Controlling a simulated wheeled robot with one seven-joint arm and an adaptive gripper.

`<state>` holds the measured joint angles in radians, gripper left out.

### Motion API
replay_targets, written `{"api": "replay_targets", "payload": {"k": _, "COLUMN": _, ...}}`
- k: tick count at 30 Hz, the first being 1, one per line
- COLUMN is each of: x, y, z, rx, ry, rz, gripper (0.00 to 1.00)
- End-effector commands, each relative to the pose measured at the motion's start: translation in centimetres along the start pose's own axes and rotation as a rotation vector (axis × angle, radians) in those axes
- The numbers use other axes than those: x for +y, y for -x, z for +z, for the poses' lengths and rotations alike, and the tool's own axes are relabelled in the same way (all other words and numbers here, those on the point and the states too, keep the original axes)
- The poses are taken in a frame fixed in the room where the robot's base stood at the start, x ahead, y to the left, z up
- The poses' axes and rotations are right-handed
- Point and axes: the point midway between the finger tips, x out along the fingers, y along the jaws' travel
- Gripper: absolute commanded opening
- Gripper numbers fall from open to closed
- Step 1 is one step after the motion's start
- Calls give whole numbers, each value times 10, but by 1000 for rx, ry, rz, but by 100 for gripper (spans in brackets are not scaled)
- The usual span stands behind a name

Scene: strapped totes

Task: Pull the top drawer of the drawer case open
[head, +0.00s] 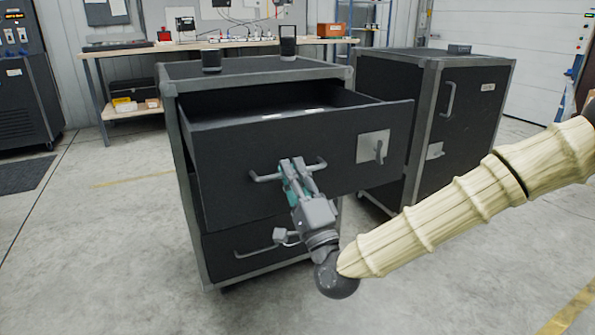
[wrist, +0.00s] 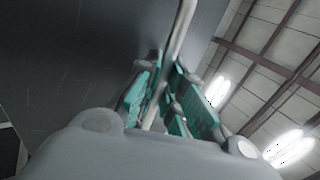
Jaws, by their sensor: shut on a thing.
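The drawer case (head: 174,150) stands in the middle of the head view. Its top drawer (head: 225,146) is pulled out well in front of the case, and part of its inside shows. My gripper (head: 291,172) is shut on the bar handle (head: 265,178) of the top drawer, near the handle's middle. In the wrist view the handle (wrist: 181,32) runs between the green finger pads (wrist: 165,100). The lower drawer (head: 222,245) is shut, with its own bar handle (head: 254,252); my wrist hides part of it.
A second dark cabinet (head: 478,110) stands close on the right, with a shut door. A workbench (head: 125,49) runs along the back wall. The floor (head: 110,255) at front left is clear.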

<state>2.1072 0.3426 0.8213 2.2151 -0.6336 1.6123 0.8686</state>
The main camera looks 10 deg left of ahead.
Motion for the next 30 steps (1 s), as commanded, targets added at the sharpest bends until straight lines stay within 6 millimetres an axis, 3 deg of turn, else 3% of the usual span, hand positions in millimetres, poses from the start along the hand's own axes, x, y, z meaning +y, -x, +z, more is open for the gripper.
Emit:
{"api": "replay_targets", "payload": {"k": 4, "x": 1, "y": 1, "z": 1, "rx": -2, "ry": -1, "rz": 2, "gripper": 0}}
{"api": "replay_targets", "payload": {"k": 5, "x": 1, "y": 1, "z": 1, "rx": -2, "ry": -1, "rz": 2, "gripper": 15}}
{"api": "replay_targets", "payload": {"k": 6, "x": 1, "y": 1, "z": 0, "rx": -2, "ry": 0, "rz": 2, "gripper": 19}}
{"api": "replay_targets", "payload": {"k": 18, "x": 0, "y": 5, "z": -1, "rx": 0, "ry": 0, "rz": 2, "gripper": 19}}
{"api": "replay_targets", "payload": {"k": 23, "x": 1, "y": 25, "z": -1, "rx": 0, "ry": -2, "rz": 4, "gripper": 19}}
{"api": "replay_targets", "payload": {"k": 30, "x": 1, "y": 69, "z": -1, "rx": 0, "ry": -2, "rz": 4, "gripper": 19}}
